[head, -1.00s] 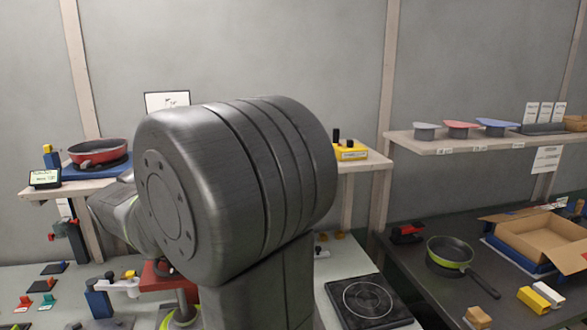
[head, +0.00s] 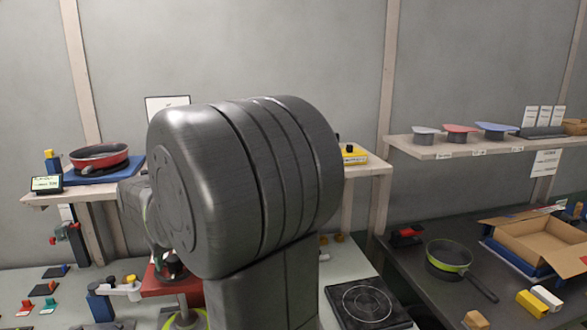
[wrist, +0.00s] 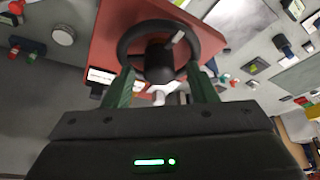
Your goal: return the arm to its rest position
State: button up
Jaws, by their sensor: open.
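My arm's large grey joint (head: 240,185) fills the middle of the head view and hides my gripper there. In the wrist view my gripper (wrist: 162,78) has its two green fingers spread apart. Between and beyond the fingertips is a black round fixture (wrist: 158,58) with a ring and a hub, on a red plate (wrist: 105,45). A small whitish part shows below the hub. I cannot tell whether the fingers touch the fixture. The red plate also shows in the head view (head: 185,286), on a post, partly behind my arm.
A red pan (head: 99,158) sits on the left shelf beside a small display (head: 47,185). A black hotplate (head: 362,303) lies right of my arm. A green-rimmed pan (head: 449,256) and an open carton (head: 540,240) stand on the dark right counter.

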jog(key=shift+w+n+g+y, duration=0.1)
jog(key=shift+n+g+y, duration=0.2)
jog(key=shift+n, duration=0.8)
jog(key=shift+w+n+g+y, duration=0.15)
jog(key=shift+n+g, duration=0.25)
jog(key=shift+n, duration=0.7)
jog(key=shift+s, duration=0.15)
jog(key=shift+d+r, duration=0.15)
